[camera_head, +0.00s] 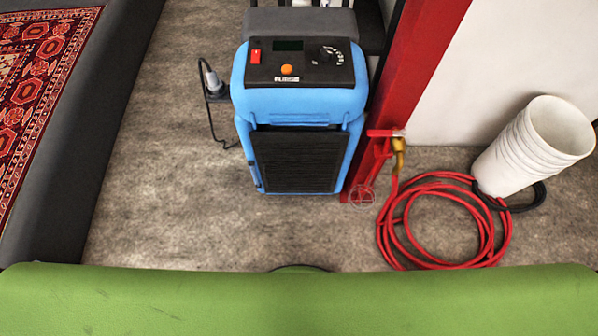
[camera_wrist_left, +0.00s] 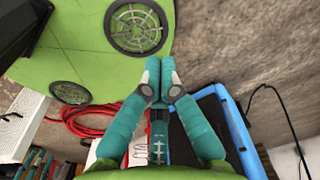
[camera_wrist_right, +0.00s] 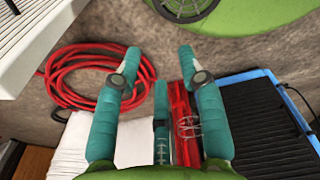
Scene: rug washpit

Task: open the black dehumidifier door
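The blue dehumidifier (camera_head: 300,100) stands upright on the floor in the middle of the head view. Its black ribbed door (camera_head: 297,160) is on the front and looks closed. A small dark fitting (camera_head: 256,176) is at the door's left edge. Neither gripper shows in the head view. In the left wrist view my left gripper (camera_wrist_left: 160,68) has its fingertips together with nothing seen between them; part of the dehumidifier (camera_wrist_left: 240,130) lies beyond, right of the fingers. In the right wrist view my right gripper (camera_wrist_right: 160,54) is open and empty; the door (camera_wrist_right: 262,125) is to its right.
A red post (camera_head: 400,90) stands right of the dehumidifier, with a red hose (camera_head: 385,225) coiled on the floor. White stacked buckets (camera_head: 520,150) lean farther right. A black cord (camera_head: 211,115) hangs at the dehumidifier's left. Floor (camera_head: 170,190) is clear at the left and in front.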

